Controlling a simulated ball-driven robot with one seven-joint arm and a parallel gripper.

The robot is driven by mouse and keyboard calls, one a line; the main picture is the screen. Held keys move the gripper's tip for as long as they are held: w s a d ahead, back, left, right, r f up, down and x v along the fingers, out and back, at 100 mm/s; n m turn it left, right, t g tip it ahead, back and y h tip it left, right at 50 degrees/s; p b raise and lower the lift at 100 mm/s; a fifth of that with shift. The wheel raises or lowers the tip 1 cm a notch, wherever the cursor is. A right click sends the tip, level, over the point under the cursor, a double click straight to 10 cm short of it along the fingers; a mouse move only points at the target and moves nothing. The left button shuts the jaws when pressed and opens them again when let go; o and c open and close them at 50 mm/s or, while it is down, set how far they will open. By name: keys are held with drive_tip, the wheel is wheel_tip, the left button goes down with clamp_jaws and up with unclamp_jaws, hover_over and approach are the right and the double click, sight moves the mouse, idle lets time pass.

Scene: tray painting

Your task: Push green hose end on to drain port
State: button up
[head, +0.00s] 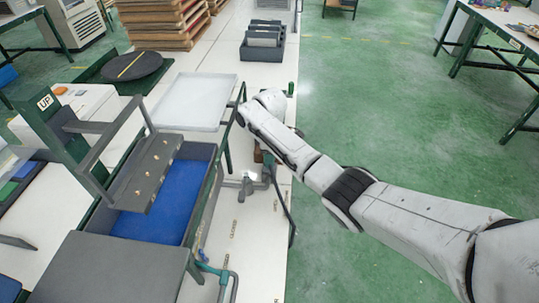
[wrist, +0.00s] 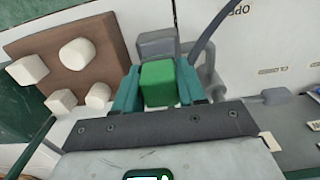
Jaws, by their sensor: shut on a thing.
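My gripper (wrist: 159,77) shows teal fingers in the wrist view, shut on the green hose end (wrist: 158,86), a bright green block between them. Just beyond it is a grey fitting (wrist: 157,44), which may be the drain port; I cannot tell whether the two touch. A dark hose (wrist: 207,27) curves beside it. Grey pipework (head: 247,186) shows below the wrist, and a black hose (head: 291,226) hangs at the bench's right edge.
A dark sink-like tray with a blue bottom (head: 150,226) stands left of the pipework. A white tray (head: 196,102) lies behind it. A brown board with pale knobs (wrist: 85,55) is left of my gripper. Green floor (head: 380,100) is open at right.

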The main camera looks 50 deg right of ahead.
drive_tip(key=shift+f+b, duration=0.65)
drive_tip(key=shift+f, duration=0.45)
idle(1.1)
drive_tip(key=o, duration=1.6)
drive_tip(key=shift+c, duration=0.2)
drive_tip(key=shift+r, duration=0.1)
drive_tip(key=shift+r+p, duration=2.85)
drive_tip(key=shift+r, duration=0.1)
wheel_tip(320, 180, up, 11)
drive_tip(key=b, duration=0.1)
drive_tip(key=shift+f, duration=0.15)
